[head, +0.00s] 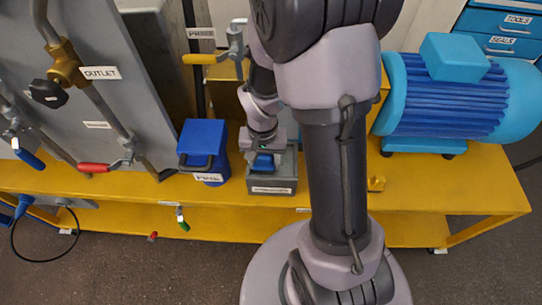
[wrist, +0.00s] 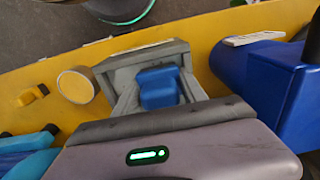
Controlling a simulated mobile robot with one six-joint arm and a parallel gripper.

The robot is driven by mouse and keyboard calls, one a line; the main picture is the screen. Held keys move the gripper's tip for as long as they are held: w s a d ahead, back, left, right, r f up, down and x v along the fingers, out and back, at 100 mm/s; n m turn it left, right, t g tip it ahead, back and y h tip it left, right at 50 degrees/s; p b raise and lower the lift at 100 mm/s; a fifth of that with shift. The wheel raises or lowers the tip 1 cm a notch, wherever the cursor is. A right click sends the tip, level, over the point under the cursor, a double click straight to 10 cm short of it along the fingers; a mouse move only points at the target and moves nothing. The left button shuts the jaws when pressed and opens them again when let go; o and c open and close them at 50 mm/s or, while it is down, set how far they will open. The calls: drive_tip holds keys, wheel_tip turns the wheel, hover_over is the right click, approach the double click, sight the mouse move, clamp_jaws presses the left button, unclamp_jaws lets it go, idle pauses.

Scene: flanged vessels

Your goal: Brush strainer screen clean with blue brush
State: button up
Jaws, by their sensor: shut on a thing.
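The blue brush (head: 263,163) shows as a blue block inside a grey open box (head: 272,186) on the yellow bench. My gripper (head: 264,150) reaches down over that box and is shut on the brush. In the wrist view the blue block (wrist: 158,87) sits between the grey walls of the box (wrist: 150,50), just beyond my gripper's body. I cannot make out the strainer screen for certain. A short round piece with a pale yellow face (wrist: 75,86) stands beside the box in the wrist view.
A blue labelled bin (head: 203,150) stands close left of the grey box. A blue motor (head: 450,100) stands on the bench at right. Pipes and valves with a red handle (head: 94,167) and a yellow handle (head: 199,59) flank the work area. The bench's front strip is mostly clear.

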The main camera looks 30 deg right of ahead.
sight(281, 174)
drive_tip(key=shift+s+a, duration=0.2)
drive_tip(key=shift+a, duration=0.05)
drive_tip(key=shift+s+f, duration=0.15)
drive_tip(key=shift+s, duration=0.45)
drive_tip(key=shift+c, duration=0.6)
drive_tip(key=shift+s+d, duration=0.1)
drive_tip(key=shift+s, duration=0.2)
drive_tip(key=shift+c, duration=0.6)
drive_tip(key=shift+d, duration=0.1)
clamp_jaws()
drive_tip(key=s+d, duration=0.2)
drive_tip(key=d, duration=0.1)
drive_tip(key=shift+d, duration=0.1)
drive_tip(key=shift+w, duration=0.1)
